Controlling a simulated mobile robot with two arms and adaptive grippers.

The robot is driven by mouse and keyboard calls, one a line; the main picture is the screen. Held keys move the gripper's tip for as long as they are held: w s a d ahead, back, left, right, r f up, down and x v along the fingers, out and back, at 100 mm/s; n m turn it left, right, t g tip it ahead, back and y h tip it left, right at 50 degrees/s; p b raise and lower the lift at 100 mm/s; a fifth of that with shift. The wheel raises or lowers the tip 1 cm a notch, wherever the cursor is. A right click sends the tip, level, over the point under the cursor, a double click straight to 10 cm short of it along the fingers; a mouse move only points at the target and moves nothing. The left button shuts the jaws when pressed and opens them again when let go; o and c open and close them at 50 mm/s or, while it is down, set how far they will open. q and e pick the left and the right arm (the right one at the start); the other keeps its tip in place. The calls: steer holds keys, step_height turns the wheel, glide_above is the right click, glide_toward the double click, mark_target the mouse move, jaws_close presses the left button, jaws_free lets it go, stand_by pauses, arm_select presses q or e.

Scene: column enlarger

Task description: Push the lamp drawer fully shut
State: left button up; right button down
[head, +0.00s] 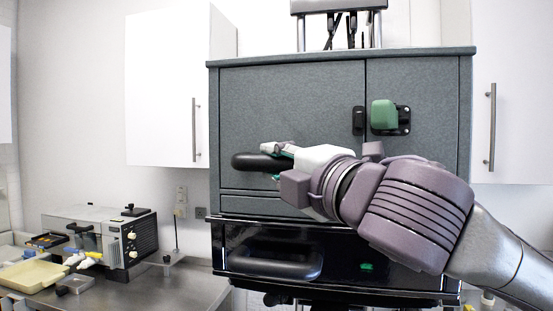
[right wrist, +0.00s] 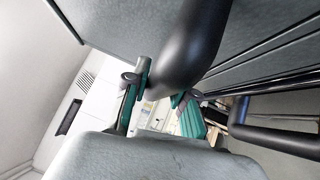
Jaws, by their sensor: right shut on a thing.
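The grey cabinet front has a wide panel (head: 290,100) at the left, with a thick black handle (head: 250,162) low on it. I cannot tell which front is the lamp drawer or whether any gap stands open. My right gripper (head: 277,161) reaches across from the right and is shut on the black handle. In the right wrist view, the handle (right wrist: 190,45) runs between the green-edged fingertips of my right gripper (right wrist: 160,88). The arm hides part of the cabinet's lower right. My left gripper is not in view.
A green knob (head: 384,114) sits on the right panel. A glossy black unit (head: 330,265) lies below the grey front. A white device (head: 100,235) and a cream tray (head: 33,275) stand on the counter at left. White wall cupboards flank the cabinet.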

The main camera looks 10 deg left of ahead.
steer(key=shift+w+d+r, duration=0.1)
steer(key=shift+w+r, duration=0.05)
steer(key=c, duration=1.2)
jaws_free()
steer(key=shift+c, duration=0.2)
steer(key=o, duration=0.3)
steer(key=shift+w+a+f, duration=0.2)
steer(key=shift+w, duration=0.1)
steer(key=shift+s+d, duration=0.1)
steer(key=shift+s, duration=0.1)
steer(key=shift+s+d, duration=0.2)
steer(key=shift+s, duration=0.05)
steer(key=v, duration=1.1)
steer(key=shift+f, duration=0.1)
